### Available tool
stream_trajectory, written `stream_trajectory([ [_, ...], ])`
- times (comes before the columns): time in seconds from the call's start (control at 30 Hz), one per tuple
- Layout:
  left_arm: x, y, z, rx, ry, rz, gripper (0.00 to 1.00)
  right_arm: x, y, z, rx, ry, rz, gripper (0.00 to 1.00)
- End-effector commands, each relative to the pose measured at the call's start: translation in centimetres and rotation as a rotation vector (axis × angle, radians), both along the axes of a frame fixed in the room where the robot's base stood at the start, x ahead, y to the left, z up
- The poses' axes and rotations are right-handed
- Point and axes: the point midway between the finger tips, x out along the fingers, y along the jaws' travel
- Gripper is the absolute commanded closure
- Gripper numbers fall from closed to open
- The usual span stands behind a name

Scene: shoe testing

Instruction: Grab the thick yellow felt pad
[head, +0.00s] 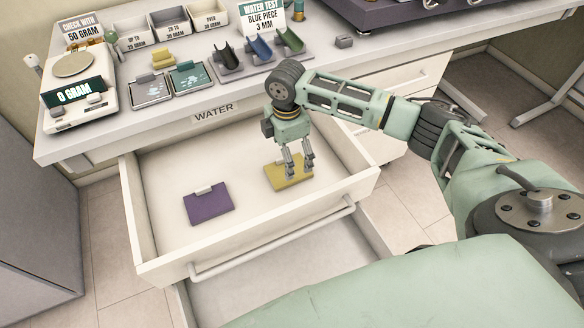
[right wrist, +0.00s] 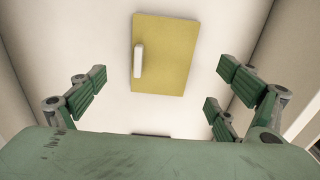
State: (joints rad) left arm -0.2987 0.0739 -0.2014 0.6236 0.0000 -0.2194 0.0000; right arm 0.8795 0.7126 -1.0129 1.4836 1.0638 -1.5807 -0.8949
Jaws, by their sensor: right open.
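The yellow felt pad (head: 289,173) lies flat in the open drawer, toward its right side. It has a small white tab on top. In the right wrist view the yellow pad (right wrist: 172,60) lies ahead of the fingers, with the white tab near its left edge. My right gripper (head: 298,172) points down over the pad in the head view, with its fingers apart. In the right wrist view my right gripper (right wrist: 160,92) is spread wide and holds nothing. Whether the fingertips touch the pad cannot be told. My left gripper is not in view.
A purple pad (head: 208,204) with a white tab lies to the left in the same drawer (head: 250,236). The drawer walls surround both pads. The counter above holds a scale (head: 72,92), trays (head: 151,90), bins (head: 168,24) and coloured curved pieces (head: 260,48).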

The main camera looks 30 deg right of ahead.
Motion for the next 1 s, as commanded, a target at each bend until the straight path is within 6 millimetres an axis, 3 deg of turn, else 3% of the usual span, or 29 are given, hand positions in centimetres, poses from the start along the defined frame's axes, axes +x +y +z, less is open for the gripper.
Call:
stream_trajectory([
  [0.3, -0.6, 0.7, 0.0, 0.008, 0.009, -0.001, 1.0, -0.3, 0.0, -4.6, -0.002, 0.004, -0.003, 0.08],
  [0.63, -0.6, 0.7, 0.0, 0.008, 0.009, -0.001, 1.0, -0.3, 0.0, -5.3, -0.002, 0.002, -0.002, 0.08],
  [1.0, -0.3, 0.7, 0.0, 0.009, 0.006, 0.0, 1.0, -0.2, 0.0, -5.3, -0.002, 0.002, -0.003, 0.4],
])
